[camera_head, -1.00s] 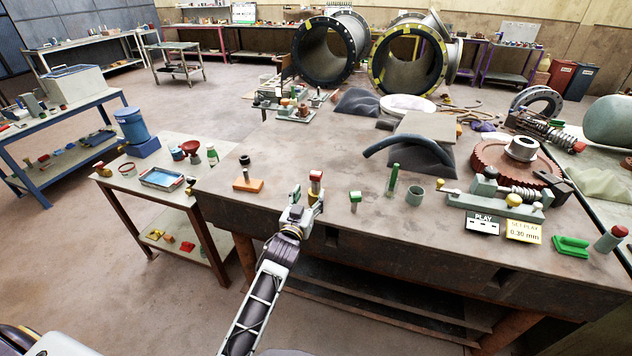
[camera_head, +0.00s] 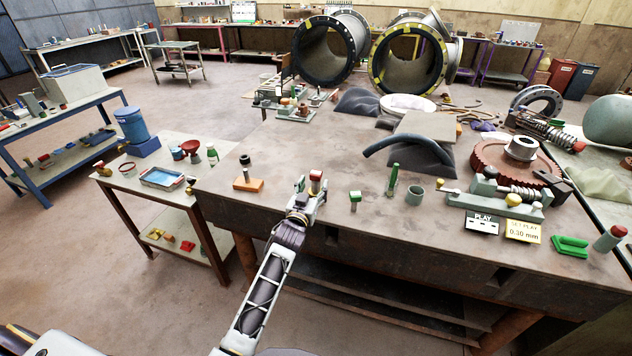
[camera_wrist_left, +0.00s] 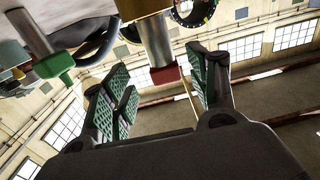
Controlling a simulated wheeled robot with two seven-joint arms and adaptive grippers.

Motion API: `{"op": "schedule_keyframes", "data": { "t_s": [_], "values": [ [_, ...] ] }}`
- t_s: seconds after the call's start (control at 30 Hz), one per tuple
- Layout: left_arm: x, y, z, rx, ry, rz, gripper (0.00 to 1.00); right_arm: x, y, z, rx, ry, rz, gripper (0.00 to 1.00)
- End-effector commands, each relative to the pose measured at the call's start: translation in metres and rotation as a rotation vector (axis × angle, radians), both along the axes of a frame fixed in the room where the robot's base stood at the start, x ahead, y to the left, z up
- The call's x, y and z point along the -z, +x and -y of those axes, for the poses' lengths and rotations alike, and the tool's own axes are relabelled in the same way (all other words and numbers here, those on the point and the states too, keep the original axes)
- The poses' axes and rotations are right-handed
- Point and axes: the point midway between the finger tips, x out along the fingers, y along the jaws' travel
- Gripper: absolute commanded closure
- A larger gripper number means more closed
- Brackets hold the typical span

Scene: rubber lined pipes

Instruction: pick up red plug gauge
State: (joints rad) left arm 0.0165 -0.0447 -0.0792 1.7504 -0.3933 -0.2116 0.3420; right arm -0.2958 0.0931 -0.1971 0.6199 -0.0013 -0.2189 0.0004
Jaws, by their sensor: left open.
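The red plug gauge (camera_head: 316,177) stands upright near the front edge of the big workbench (camera_head: 285,160), its red end up. My left gripper (camera_head: 311,189) is open at the gauge, its arm coming from the front. In the left wrist view the picture is upside down. There the red plug gauge (camera_wrist_left: 156,45) shows its grey shaft and red end in the gap between the two green-padded fingers (camera_wrist_left: 160,85). Neither finger visibly touches it. I cannot tell how deep it sits between them. My right gripper is not in view.
A green-topped gauge (camera_head: 355,197) stands just right of my gripper and a taller green-handled one (camera_head: 392,180) farther right. A grey cup (camera_head: 415,196) stands beside it. The bench between is clear.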

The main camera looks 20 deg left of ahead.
Motion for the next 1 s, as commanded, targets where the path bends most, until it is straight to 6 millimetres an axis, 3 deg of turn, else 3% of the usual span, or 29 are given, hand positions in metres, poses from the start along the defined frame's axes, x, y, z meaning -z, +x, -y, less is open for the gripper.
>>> {"op": "schedule_keyframes", "data": {
  "t_s": [0.27,0.73,1.0],
  "values": [
    [-0.002,0.009,-0.001,0.0,0.0,0.001,0.41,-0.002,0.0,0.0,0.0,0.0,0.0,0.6],
    [-0.004,0.045,-0.004,-0.001,-0.001,0.0,0.41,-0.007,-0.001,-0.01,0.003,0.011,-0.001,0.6],
    [-0.004,0.052,-0.004,0.0,0.0,0.0,0.41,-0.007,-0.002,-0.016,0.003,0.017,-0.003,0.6]
  ]
}}
